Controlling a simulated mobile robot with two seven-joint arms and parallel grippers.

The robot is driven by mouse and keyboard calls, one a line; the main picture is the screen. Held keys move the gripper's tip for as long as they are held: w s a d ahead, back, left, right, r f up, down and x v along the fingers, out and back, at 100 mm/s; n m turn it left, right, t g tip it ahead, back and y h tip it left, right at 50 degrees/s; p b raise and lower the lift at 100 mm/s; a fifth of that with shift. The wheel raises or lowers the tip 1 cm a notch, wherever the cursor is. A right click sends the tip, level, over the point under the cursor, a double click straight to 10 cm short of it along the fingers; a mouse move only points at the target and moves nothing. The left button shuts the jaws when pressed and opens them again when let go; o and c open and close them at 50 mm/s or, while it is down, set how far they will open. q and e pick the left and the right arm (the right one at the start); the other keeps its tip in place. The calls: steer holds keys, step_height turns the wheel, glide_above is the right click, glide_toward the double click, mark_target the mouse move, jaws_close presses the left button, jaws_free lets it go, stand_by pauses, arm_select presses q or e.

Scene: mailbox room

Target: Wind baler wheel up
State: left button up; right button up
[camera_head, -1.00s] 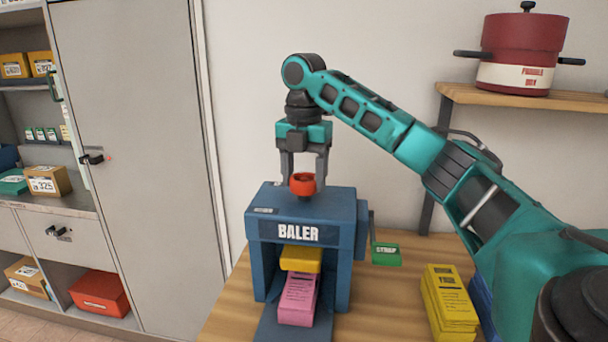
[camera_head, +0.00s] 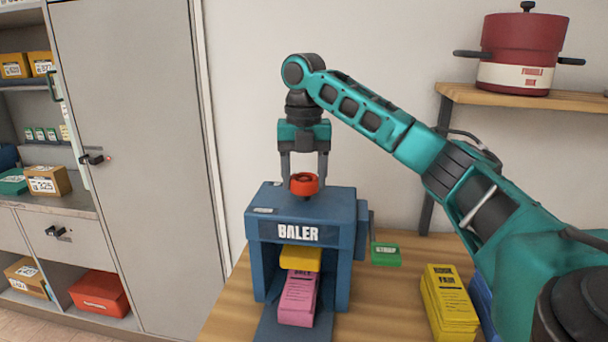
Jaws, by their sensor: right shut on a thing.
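The blue baler (camera_head: 304,213) stands on the wooden table, with a white "BALER" label on its front. Its red wheel (camera_head: 304,184) sits on top. My right gripper (camera_head: 304,179) points straight down from above, its two fingers shut on the wheel, one at each side. Inside the baler's opening a yellow block (camera_head: 300,258) sits over a stack of pink papers (camera_head: 298,298). My left gripper is not in view.
A green "STRAP" tag (camera_head: 386,254) hangs at the baler's right side. A yellow stack of papers (camera_head: 450,303) stands on the table (camera_head: 392,300) at right. A red pot (camera_head: 521,52) sits on a wall shelf. A grey cabinet (camera_head: 130,150) stands at left.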

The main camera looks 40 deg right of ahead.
mark_target(304, 177)
steer(key=shift+r, duration=0.15)
steer(key=o, duration=1)
steer(key=shift+o, duration=0.2)
step_height(304, 177, up, 13)
steer(key=shift+f, duration=0.2)
stand_by(0.6)
